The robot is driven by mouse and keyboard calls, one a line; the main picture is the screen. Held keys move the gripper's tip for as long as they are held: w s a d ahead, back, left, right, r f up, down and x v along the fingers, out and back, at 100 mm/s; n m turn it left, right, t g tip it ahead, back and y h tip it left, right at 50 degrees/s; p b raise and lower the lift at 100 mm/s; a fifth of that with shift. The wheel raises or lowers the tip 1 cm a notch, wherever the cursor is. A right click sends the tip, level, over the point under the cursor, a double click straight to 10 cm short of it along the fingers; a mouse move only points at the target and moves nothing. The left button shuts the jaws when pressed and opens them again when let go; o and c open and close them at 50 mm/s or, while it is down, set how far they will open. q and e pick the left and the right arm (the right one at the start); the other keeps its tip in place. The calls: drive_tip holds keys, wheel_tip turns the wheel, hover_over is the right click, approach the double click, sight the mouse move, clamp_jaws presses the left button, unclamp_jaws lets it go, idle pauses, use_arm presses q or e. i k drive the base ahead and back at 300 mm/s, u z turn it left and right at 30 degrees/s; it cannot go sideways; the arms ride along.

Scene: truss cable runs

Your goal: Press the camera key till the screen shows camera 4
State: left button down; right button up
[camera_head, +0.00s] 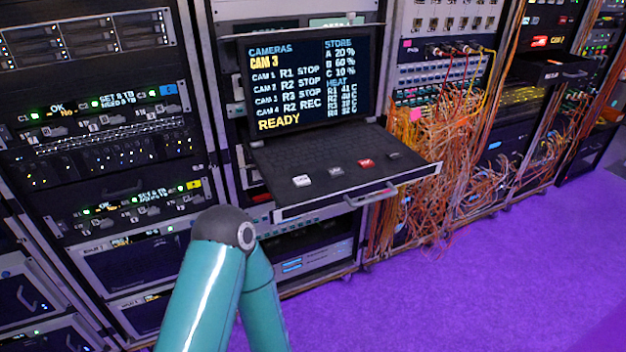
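The screen (307,82) stands on a pulled-out drawer in the rack. It reads "CAMERAS", "CAM 3" in yellow, lines for several cameras and "READY" at the bottom. Cameras 1 to 3 read STOP and camera 4 reads REC. On the drawer's front part sits a white key (302,181) with small dark lettering that looks like "CAM". To its right are a grey key (336,171), a red key (366,163) and a dark key (394,155). Neither gripper is in view. Only a bent teal arm of mine shows, below and left of the drawer.
The drawer (330,190) juts out from the rack, with a handle (371,195) on its front edge. Tangled orange cables (440,165) hang to its right. Racks of equipment (110,130) stand on the left. The purple floor (460,290) is clear.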

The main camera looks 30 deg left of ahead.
sight(301, 181)
drive_tip(key=z, duration=0.7)
drive_tip(key=k, duration=1.65)
drive_tip(key=u, duration=0.75)
drive_tip(key=i, duration=1.05)
